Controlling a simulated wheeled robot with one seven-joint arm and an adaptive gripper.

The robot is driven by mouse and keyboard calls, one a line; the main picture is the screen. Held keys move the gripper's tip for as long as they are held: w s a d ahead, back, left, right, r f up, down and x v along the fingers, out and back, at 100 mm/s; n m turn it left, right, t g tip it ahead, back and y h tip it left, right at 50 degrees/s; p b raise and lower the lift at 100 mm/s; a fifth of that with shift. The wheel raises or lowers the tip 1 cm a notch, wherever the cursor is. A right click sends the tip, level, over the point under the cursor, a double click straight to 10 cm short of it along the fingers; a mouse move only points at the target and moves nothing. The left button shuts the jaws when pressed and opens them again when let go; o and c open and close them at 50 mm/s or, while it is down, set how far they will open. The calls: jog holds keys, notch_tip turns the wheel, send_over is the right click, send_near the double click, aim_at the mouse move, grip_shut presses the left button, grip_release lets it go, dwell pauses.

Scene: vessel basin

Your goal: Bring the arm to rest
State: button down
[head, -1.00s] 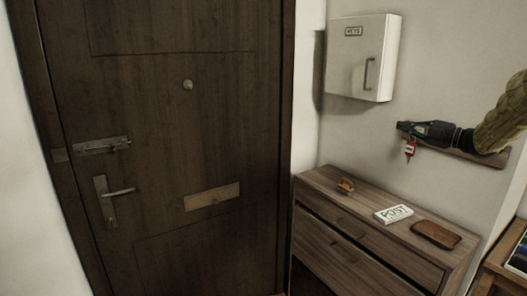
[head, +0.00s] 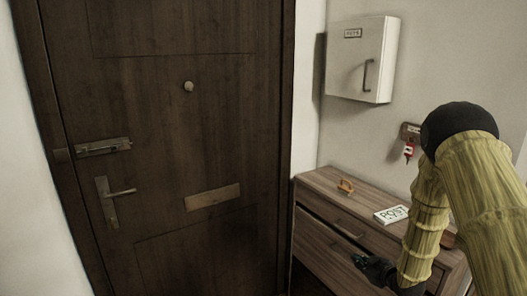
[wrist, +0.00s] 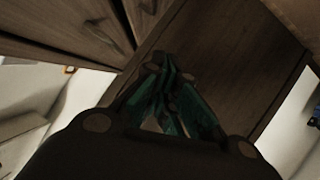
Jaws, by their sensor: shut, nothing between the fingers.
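My gripper (head: 372,268) is low at the right in the head view, in front of the dresser's drawer fronts. My arm, in a yellow-green sleeve, is folded with its elbow raised and the forearm pointing down. The gripper also shows in the wrist view (wrist: 162,75), with its teal fingers drawn together and nothing between them.
The wooden dresser (head: 330,187) stands right of the dark door (head: 150,160). A white key cabinet (head: 355,60) and a key rack (head: 410,132) with a red-tagged key (head: 409,151) are on the wall.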

jog(key=s+a+f+m+g+h, duration=0.1)
jog(key=s+a+f+m+g, duration=0.2)
jog(key=s+f, duration=0.75)
jog(key=s+a+f+m+g+h, duration=0.3)
jog(key=s+f, duration=0.4)
jog(key=s, duration=0.6)
jog(key=s+a+f+m+g, duration=0.1)
jog(key=s+a+f+g, duration=0.1)
jog(key=s, duration=1.2)
jog(key=s+a+f+m+g, duration=0.1)
jog(key=s+a+f+g, duration=0.1)
jog(key=s, duration=1.2)
jog(key=shift+s+a+f+m+g, duration=0.2)
jog(key=shift+s+a+m+g, duration=0.25)
jog(key=shift+g, duration=0.65)
